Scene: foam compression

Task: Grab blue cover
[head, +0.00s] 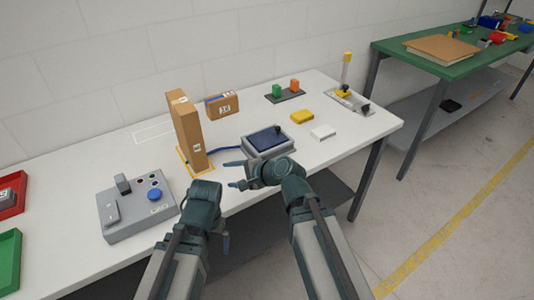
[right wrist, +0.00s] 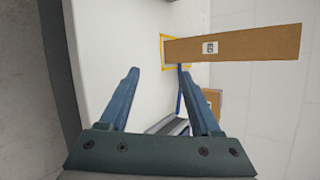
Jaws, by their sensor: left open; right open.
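A dark blue cover (head: 266,137) lies on top of a grey device (head: 285,150) near the table's front edge, right of the middle in the head view. My right gripper (head: 236,174) is open and empty in front of the device, its fingers pointing left, apart from the cover. In the right wrist view its two blue fingers (right wrist: 158,76) are spread with nothing between them. Part of a grey and dark object shows low between them, mostly hidden. My left gripper (head: 224,240) is lower, at the front edge of the table, away from the cover; its fingers are partly hidden.
A tall cardboard box (head: 187,132) stands left of the device, with a smaller box (head: 222,107) behind. A grey control box with a blue button (head: 154,194) sits to the left.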

